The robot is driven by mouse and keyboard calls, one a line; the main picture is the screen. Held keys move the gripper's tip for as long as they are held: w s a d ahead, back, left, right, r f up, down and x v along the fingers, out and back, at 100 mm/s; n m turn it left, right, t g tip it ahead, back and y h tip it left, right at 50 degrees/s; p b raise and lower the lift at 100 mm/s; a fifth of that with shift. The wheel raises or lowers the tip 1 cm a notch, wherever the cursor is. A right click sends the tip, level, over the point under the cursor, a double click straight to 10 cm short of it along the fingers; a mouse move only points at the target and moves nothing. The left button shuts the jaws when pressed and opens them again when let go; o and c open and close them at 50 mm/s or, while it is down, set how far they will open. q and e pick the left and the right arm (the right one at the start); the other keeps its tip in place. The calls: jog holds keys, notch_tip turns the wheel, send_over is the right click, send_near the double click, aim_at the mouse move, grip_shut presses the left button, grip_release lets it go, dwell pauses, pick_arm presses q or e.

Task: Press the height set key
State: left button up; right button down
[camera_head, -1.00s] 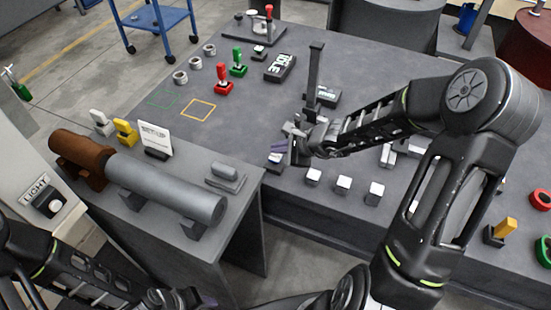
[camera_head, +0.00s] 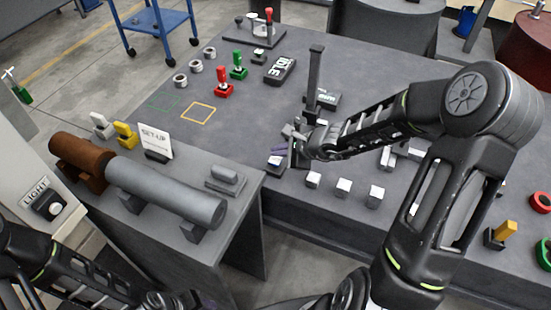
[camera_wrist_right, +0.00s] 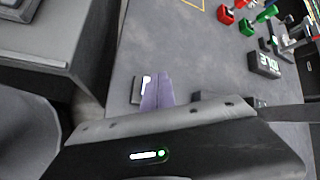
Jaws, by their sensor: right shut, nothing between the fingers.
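My right gripper (camera_head: 281,149) is shut and empty, its purple fingertips low over the front edge area of the dark table. In the right wrist view the fingertips (camera_wrist_right: 157,92) are right beside a white-topped key (camera_wrist_right: 142,88), partly covering it. That key (camera_head: 275,161) also shows under the fingertips in the head view. I cannot tell if they touch it. More white-topped keys (camera_head: 343,187) stand in a row to the right. No label naming the height set key is readable. My left arm's end (camera_head: 172,299) is at the bottom edge, its fingers unclear.
A dark upright post (camera_head: 315,75) stands just behind the right gripper, with a small display (camera_head: 327,97) beside it. An IDLE display (camera_head: 280,69) lies further back. A side bench with a grey cylinder (camera_head: 165,190) and a SET-UP sign (camera_head: 156,138) is at the left.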

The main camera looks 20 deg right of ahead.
aim_at(278, 161)
jog(key=shift+f, duration=0.1)
dwell(0.8)
jog(key=shift+f+b, duration=0.35)
jog(key=shift+b, duration=0.2)
jog(key=shift+f+b, duration=0.55)
jog(key=shift+b, duration=0.1)
dwell(0.6)
jog(key=shift+r, duration=0.15)
jog(key=shift+r+p, duration=0.8)
jog(key=shift+r, duration=0.05)
notch_tip(278, 161, up, 5)
jog(key=p, duration=0.4)
dwell(1.1)
